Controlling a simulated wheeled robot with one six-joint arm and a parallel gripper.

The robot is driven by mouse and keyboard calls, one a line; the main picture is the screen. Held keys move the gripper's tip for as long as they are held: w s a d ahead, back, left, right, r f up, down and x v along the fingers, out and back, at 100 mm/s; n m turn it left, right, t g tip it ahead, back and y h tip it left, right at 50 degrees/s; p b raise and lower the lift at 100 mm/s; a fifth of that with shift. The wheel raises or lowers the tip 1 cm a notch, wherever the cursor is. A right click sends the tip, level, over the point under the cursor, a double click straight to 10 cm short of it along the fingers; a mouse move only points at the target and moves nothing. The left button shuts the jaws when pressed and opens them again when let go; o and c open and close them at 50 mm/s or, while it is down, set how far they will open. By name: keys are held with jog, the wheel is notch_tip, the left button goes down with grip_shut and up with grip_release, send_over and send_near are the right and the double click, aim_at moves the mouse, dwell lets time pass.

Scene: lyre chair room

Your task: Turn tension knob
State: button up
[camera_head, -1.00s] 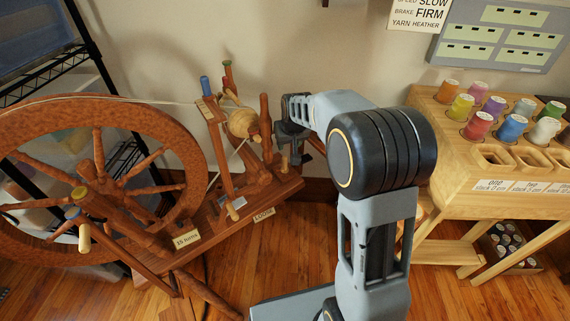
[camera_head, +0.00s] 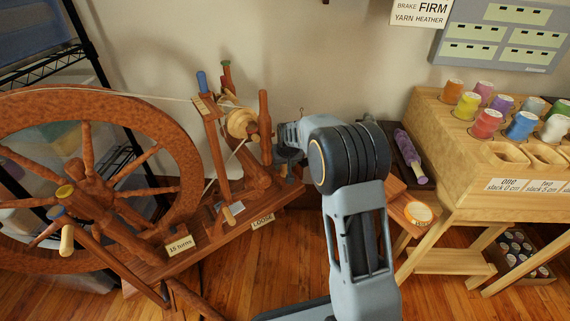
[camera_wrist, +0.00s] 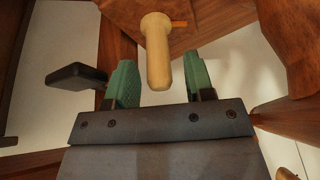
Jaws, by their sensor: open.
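The spinning wheel (camera_head: 150,118) stands at the left, with a LOOSE label (camera_head: 262,221) on its base. My gripper (camera_head: 288,162) is beside the right end of its frame, small and partly hidden by my arm in the head view. In the wrist view my gripper (camera_wrist: 160,84) is open, with green finger pads. A pale wooden peg-shaped knob (camera_wrist: 157,55) extends from brown wood into the gap between the fingers. Space shows on both sides of it, so it is not clamped. A thin orange pointer (camera_wrist: 180,24) sits beside its base. I cannot tell whether this is the tension knob.
A wall sign (camera_head: 420,12) shows BRAKE FIRM and YARN HEATHER. A wooden rack (camera_head: 470,150) with several coloured spools stands at the right. A purple bobbin (camera_head: 410,158) lies beside my arm.

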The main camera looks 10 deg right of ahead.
jog(key=shift+c, duration=0.3)
grip_shut()
jog(key=shift+r+m+p, duration=0.1)
jog(key=shift+m+p, duration=0.2)
jog(key=shift+p, duration=0.15)
jog(key=shift+m+h, duration=0.3)
jog(key=shift+m, duration=0.1)
jog(key=shift+o, duration=0.3)
grip_release()
